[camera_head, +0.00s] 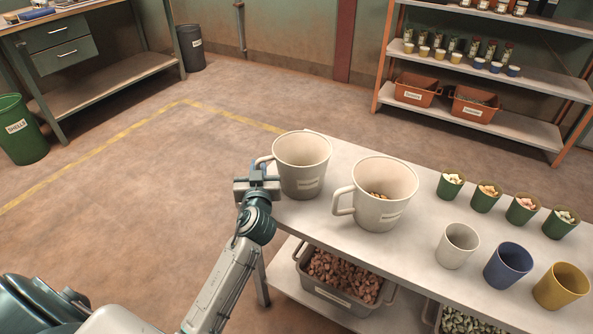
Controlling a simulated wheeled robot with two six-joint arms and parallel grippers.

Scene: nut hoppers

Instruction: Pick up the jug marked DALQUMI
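Two large cream jugs stand upright on the table (335,240). The left jug (301,168) has its handle toward the left, and no contents show inside it. My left gripper (257,172) is at the left jug's handle, over the table's left edge. I cannot tell whether its fingers are closed on the handle. My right gripper is not in view.
Small green cups (486,198) of nuts stand at the back right of the table. White (457,247), blue (508,266) and yellow (561,287) cups stand in front. A crate of brown nuts (340,297) sits below.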

